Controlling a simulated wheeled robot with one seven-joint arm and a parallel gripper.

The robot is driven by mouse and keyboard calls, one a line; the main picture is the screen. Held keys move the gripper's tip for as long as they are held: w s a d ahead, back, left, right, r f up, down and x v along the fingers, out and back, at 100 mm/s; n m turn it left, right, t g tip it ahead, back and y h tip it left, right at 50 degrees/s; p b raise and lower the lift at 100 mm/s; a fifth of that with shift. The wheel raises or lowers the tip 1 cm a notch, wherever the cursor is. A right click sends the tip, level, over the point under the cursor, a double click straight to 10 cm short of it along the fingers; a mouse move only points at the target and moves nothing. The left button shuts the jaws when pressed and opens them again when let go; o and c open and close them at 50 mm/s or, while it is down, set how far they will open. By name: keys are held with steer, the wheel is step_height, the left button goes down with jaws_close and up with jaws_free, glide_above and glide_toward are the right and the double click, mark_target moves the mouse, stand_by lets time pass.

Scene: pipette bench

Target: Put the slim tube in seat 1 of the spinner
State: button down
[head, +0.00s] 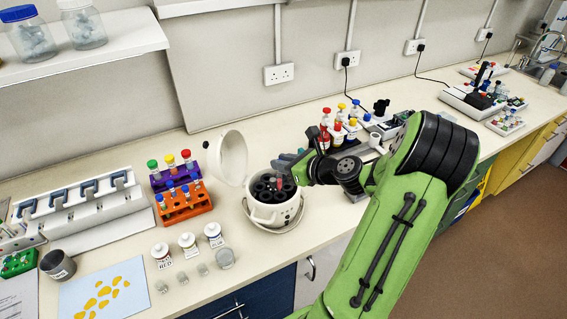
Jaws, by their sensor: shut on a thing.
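The spinner (268,217) is a white round tub on the bench with its lid (232,158) swung up on the left. Its dark rotor (266,189) has several round holes. Which hole is seat 1 cannot be read at this size. My gripper (281,172) reaches in from the right, over the back right of the open rotor. It is shut on the slim tube (279,183), of which only a small reddish-dark bit shows below the fingers. Whether the tube's lower end is inside a hole or above it, I cannot tell.
Orange (187,206) and purple (163,181) racks with capped tubes stand left of the lid. Small bottles (188,243) and beakers stand in front of them. A white shelf (110,38) overhangs at upper left.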

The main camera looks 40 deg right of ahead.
steer(key=shift+f+b, duration=1.9)
steer(key=shift+f, duration=1.15)
steer(key=shift+f+b, duration=0.7)
steer(key=shift+f, duration=0.45)
steer(key=c, duration=0.9)
jaws_free()
